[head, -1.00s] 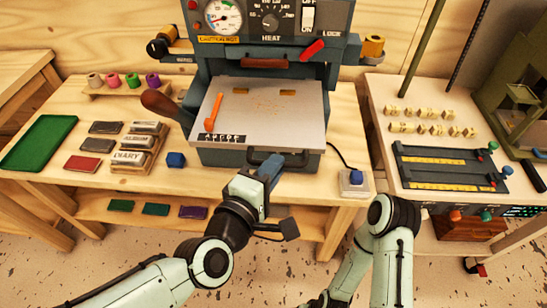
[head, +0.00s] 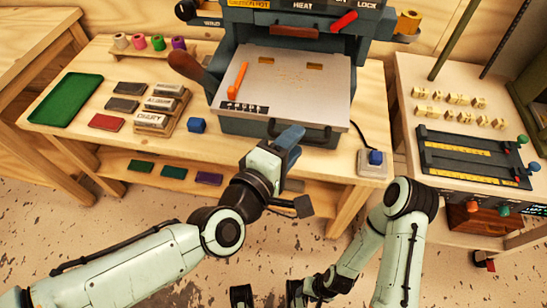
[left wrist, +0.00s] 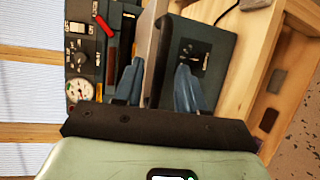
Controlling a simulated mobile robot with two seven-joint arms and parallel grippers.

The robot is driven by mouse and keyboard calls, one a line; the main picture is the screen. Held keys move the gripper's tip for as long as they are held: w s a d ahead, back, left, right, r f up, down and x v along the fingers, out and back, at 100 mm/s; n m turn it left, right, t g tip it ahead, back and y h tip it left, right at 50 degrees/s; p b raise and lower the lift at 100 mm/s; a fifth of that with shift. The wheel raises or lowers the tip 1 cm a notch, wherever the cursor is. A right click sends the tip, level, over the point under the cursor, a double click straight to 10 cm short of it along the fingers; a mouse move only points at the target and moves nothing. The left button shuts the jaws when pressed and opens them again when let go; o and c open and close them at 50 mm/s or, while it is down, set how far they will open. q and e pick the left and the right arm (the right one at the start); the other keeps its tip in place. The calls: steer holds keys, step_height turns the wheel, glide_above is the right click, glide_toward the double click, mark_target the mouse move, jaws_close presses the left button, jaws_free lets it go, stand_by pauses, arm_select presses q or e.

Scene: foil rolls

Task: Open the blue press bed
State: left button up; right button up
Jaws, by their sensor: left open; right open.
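The blue-grey press stands on the wooden bench, and its bed (head: 285,85) is a pale flat plate in front of the upper body. An orange stick and a strip of dark letter type lie on the plate. A dark bar handle (head: 318,134) is on the bed's front. My left gripper (head: 289,140) is open at that handle, its blue fingers close to it. In the left wrist view the fingers (left wrist: 158,88) are spread, with the dark handle edge between them; contact is unclear. My right gripper (head: 268,297) is open and empty, low at the bottom edge.
A wooden lever (head: 190,68) sticks out left of the press. A blue button box (head: 374,160) is right of the press. A second table (head: 405,75) stands further right.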

arm_select(q)
steer(key=p+v, duration=0.1)
steer(key=v, duration=1.1)
steer(key=shift+s+a+p, duration=0.2)
steer(key=shift+s+p, duration=0.15)
steer(key=shift+r, duration=0.1)
steer(key=w+a+f+m+g+y+p, duration=0.1)
steer(key=w+a+f+g+y, duration=0.15)
steer(key=f, duration=0.65)
steer(key=w+a+f+m+g+y+p, duration=0.1)
steer(key=w+f+p, duration=0.15)
steer(key=f, duration=0.55)
steer(key=w+a+f+m+g+y+p, duration=0.15)
steer(key=w+f, duration=0.25)
steer(key=f, duration=0.5)
steer(key=s+a+f+m+g+y+p, duration=0.1)
steer(key=s+a+f+g, duration=0.15)
steer(key=f, duration=0.35)
steer(key=s+a+f+m+g+y, duration=0.1)
steer(key=s+a+f+g, duration=0.15)
steer(key=f, duration=0.45)
steer(key=s+f+m+g+p, duration=0.1)
steer(key=s+f, duration=0.3)
steer(key=s, duration=0.2)
steer(key=s+a+f+g+p, duration=0.1)
steer(key=s+f+g, duration=0.1)
steer(key=s+f, duration=0.3)
steer(key=shift+s+m+h, duration=0.3)
steer(key=shift+s+m, duration=0.05)
steer(key=shift+s, duration=0.8)
